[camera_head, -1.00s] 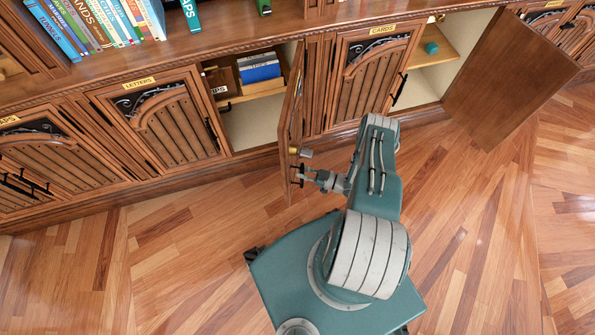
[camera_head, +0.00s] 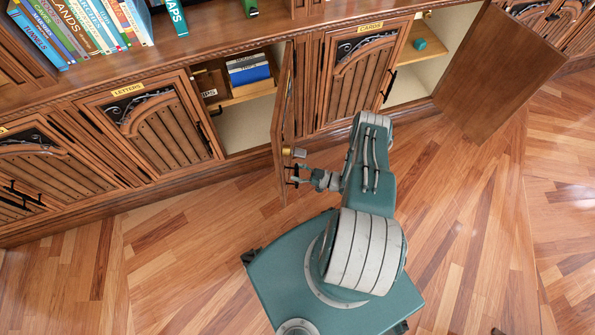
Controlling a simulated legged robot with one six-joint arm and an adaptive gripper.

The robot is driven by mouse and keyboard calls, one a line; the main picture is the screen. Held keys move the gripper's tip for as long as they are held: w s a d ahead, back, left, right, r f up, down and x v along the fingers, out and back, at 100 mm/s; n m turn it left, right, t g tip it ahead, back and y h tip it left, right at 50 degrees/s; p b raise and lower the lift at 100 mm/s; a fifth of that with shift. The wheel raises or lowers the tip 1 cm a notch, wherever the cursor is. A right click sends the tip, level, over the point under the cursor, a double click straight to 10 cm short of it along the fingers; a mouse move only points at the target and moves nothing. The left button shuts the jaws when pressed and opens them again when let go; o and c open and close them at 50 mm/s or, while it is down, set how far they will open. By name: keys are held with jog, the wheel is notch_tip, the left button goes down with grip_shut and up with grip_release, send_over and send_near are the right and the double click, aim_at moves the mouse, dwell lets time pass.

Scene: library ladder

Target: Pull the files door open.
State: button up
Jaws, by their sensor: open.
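A brown wooden door (camera_head: 281,125) between the LETTERS and CARDS doors stands swung out and shows almost edge-on. No label is readable on it, so I cannot confirm that it is the files door. A brass knob (camera_head: 287,151) and a dark handle show near its outer lower end. My gripper (camera_head: 297,174) is open at the dark handle, on the door's right side. Whether the fingers touch the handle is too small to tell. The open compartment (camera_head: 245,128) behind the door holds a shelf with blue and white books or boxes (camera_head: 248,70).
The LETTERS door (camera_head: 150,125) on the left and the CARDS door (camera_head: 360,75) on the right are shut. Another door (camera_head: 500,75) at far right stands wide open beside a shelf with a teal object (camera_head: 420,44). The wooden floor (camera_head: 180,260) in front is clear.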

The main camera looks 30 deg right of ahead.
jog(key=v, duration=1.2)
jog(key=shift+w, duration=0.1)
